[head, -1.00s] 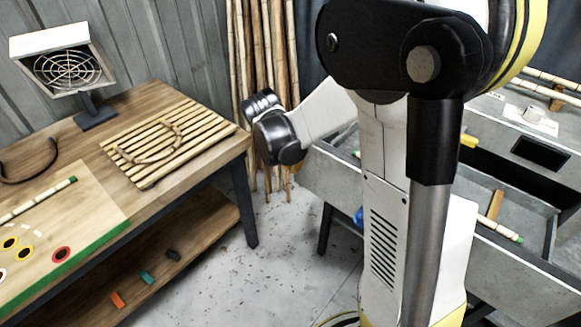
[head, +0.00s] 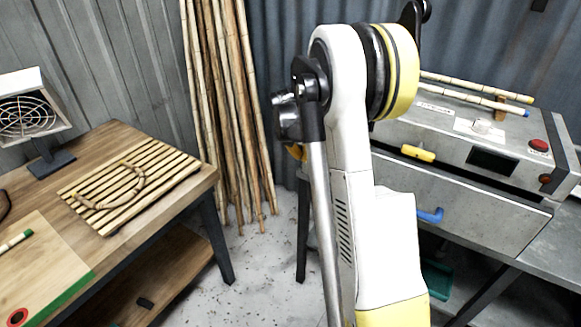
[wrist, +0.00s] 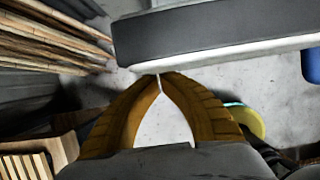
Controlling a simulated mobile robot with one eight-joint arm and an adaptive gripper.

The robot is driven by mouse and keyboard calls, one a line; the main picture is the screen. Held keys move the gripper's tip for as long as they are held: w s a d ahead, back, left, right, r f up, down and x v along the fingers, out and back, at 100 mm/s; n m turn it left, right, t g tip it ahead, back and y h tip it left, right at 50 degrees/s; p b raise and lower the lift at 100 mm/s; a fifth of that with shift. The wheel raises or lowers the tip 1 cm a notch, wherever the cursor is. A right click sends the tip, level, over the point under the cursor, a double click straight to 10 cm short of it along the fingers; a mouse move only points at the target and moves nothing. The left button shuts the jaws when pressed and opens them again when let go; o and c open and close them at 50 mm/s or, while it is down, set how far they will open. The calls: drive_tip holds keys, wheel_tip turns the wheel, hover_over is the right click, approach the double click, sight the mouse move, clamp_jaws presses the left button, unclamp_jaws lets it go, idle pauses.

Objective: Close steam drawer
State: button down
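The steam drawer (head: 470,203) is the grey box front with a blue handle (head: 431,215), under the steam unit's face in the head view. In the wrist view, a dark grey slab with a pale edge (wrist: 220,38), probably the drawer, crosses the top, with a blue piece (wrist: 311,65) at the right. My gripper (wrist: 159,77) has its fingertips together with nothing between them, close to the slab's edge; contact is unclear. In the head view it is mostly hidden behind my arm.
The steam unit (head: 450,120) carries rattan rods, a red button (head: 539,145) and a yellow grip (head: 418,153). Bamboo poles (head: 228,110) lean on the wall. A wooden bench (head: 190,185) with a slatted rack stands left. Floor between is clear.

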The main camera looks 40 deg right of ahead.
drive_tip(key=shift+w+d, duration=0.25)
drive_tip(key=shift+d, duration=0.4)
drive_tip(key=shift+w+d, duration=0.2)
drive_tip(key=shift+d, duration=0.45)
drive_tip(key=shift+w+d, duration=0.25)
drive_tip(key=shift+d, duration=0.4)
